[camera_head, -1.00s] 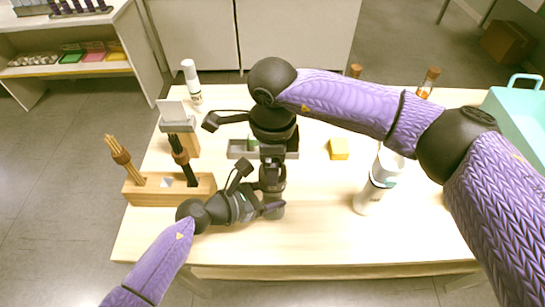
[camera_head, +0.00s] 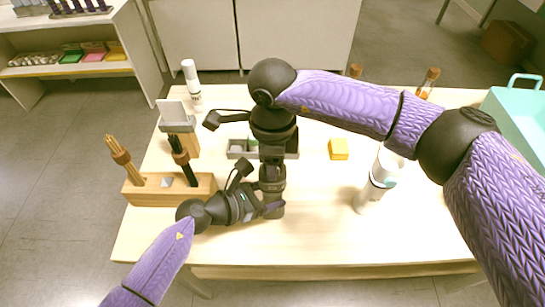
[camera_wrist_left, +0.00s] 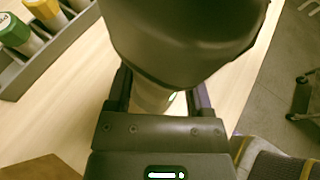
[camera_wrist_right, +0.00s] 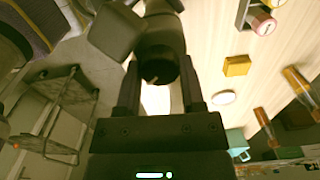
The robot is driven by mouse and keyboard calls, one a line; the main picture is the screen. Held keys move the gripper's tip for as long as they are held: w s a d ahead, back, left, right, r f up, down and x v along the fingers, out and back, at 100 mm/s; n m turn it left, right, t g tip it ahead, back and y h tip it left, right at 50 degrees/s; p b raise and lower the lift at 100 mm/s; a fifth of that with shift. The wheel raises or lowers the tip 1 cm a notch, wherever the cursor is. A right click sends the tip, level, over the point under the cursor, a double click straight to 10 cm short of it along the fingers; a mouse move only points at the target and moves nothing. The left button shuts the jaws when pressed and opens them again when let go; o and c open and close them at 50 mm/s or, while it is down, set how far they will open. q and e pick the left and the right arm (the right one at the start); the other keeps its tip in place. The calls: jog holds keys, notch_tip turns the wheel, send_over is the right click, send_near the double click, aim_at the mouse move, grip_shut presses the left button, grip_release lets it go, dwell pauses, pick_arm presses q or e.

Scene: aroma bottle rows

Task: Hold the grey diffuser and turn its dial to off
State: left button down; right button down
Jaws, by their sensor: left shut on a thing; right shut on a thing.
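The grey diffuser stands near the table's front, mostly hidden by my grippers; its lower part (camera_head: 277,210) shows in the head view. My left gripper (camera_head: 268,205) comes in from the left and is shut around its side. In the left wrist view a pale piece of the body (camera_wrist_left: 152,98) shows between the fingers, under my dark right wrist. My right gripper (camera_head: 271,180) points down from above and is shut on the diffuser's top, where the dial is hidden. In the right wrist view I cannot read the dial's setting between the fingers (camera_wrist_right: 157,98).
A grey tray (camera_head: 236,153) with capped bottles lies behind the grippers. A wooden holder (camera_head: 150,194) with reeds stands left. A yellow block (camera_head: 338,149), white bottle (camera_head: 378,175) and teal basket (camera_head: 520,115) are right. The front right of the table is clear.

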jog(key=m, duration=0.4)
jog(key=shift+m, duration=2.1)
jog(key=shift+c, duration=0.9)
grip_release()
notch_tip(320, 180, up, 12)
